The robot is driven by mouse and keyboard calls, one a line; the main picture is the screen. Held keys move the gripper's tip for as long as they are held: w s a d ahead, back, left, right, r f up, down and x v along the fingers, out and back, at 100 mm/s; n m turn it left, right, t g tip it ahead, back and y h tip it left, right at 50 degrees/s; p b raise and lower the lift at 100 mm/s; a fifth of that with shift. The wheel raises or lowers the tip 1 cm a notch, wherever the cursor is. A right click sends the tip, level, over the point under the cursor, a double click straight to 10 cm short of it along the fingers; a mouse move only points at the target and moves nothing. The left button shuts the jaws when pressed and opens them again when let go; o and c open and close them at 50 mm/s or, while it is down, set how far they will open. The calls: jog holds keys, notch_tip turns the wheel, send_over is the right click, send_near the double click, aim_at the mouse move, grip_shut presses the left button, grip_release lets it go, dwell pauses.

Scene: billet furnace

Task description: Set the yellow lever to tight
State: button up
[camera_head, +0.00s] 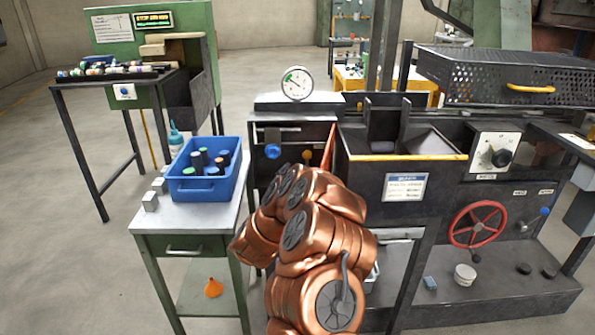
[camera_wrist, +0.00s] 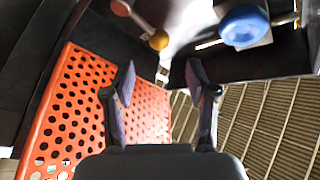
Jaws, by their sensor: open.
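The yellow lever's round knob (camera_head: 307,154) shows in the head view on the dark front of the machine, below the dial gauge. In the wrist view the yellow knob (camera_wrist: 159,39) is on the end of a pale arm, just beyond my fingertips. My gripper (camera_wrist: 161,75) is open and empty, its two fingers apart below the knob in the picture, not seen touching it. In the head view my copper-coloured arm hides the gripper. I cannot read any marking for the lever's settings.
A blue knob (camera_wrist: 245,25) sits close beside the yellow one; it also shows in the head view (camera_head: 272,151). An orange perforated panel (camera_wrist: 75,110) lies at the left of the wrist view. A blue crate (camera_head: 205,188) of bottles stands on the side table.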

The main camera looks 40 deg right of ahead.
jog(key=shift+v, duration=0.8)
jog(key=shift+s, duration=0.15)
